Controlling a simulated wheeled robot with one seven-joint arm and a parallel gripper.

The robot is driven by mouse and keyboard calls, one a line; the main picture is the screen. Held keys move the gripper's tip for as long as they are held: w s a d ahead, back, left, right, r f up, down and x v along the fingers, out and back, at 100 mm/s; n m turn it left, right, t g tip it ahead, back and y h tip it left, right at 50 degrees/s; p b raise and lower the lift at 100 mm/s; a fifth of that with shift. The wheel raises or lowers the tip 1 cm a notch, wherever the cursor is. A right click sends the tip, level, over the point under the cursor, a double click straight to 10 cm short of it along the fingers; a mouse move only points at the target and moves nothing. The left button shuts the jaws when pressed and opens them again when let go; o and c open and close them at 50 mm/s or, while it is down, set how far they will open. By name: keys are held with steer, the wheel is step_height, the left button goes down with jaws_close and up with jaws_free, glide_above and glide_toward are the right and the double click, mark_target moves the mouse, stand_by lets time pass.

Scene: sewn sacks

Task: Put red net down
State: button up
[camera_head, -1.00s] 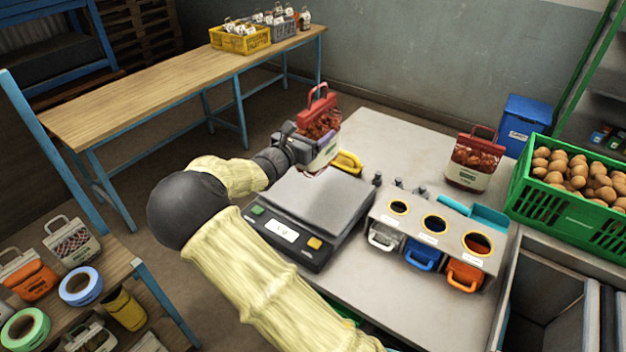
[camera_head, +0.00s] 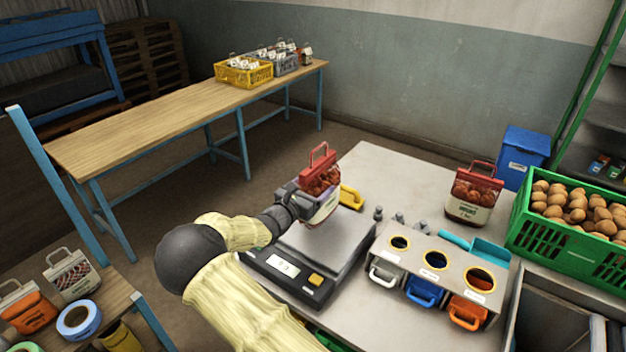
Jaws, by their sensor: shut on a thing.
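The red net (camera_head: 322,181) is a small sack with a red top and handle, a see-through middle with red-brown contents, and a pale label band below. My gripper (camera_head: 304,203) is shut on its lower left side and holds it upright over the back part of the grey scale (camera_head: 335,250). I cannot tell whether its base touches the scale plate. A second, similar red-topped sack (camera_head: 473,195) stands on the right of the table, apart from my gripper.
A yellow-handled tool (camera_head: 351,197) lies just right of the held net. A dispenser with white, blue and orange handles (camera_head: 435,262) stands right of the scale. A green crate of potatoes (camera_head: 570,240) is at the right. The table (camera_head: 395,175) is clear at the back middle.

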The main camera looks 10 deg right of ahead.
steer(key=shift+r, duration=0.15)
steer(key=shift+f+p, duration=0.5)
steer(key=shift+f, duration=1.45)
steer(key=o, duration=1.8)
steer(key=shift+f, duration=0.15)
steer(key=shift+c, duration=0.2)
steer(key=b+v, duration=0.3)
steer(key=v, duration=0.9)
